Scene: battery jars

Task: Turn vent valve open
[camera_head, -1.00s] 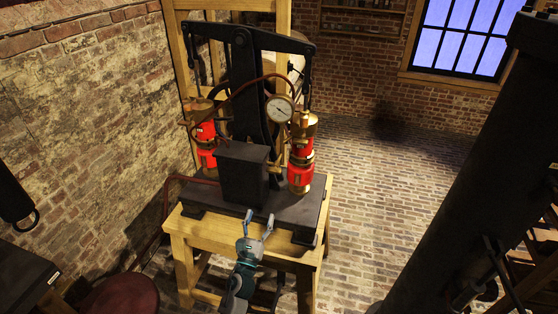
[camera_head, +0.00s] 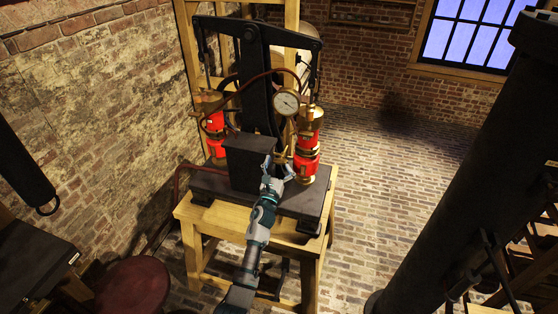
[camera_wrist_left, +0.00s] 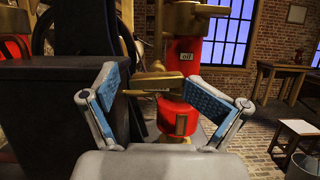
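The machine's vent valve appears to be the brass handle (camera_wrist_left: 155,82) between my fingers in the left wrist view, near a red cylinder with an "off" label (camera_wrist_left: 187,57). A lower red part with brass fittings (camera_wrist_left: 178,118) sits just beyond the fingers. My left gripper (camera_head: 279,167) is open and empty, beside the dark box (camera_head: 248,160) and in front of the right red cylinder (camera_head: 306,150). Its two blue-padded fingers (camera_wrist_left: 164,98) stand wide apart on either side of the brass handle, without clear contact. My right gripper is not in view.
The machine stands on a wooden table (camera_head: 226,228), with a pressure gauge (camera_head: 286,102) above and another red cylinder (camera_head: 215,125) at left. A red stool (camera_head: 133,286) is at lower left. A thick dark column (camera_head: 465,150) fills the right. The brick floor between is free.

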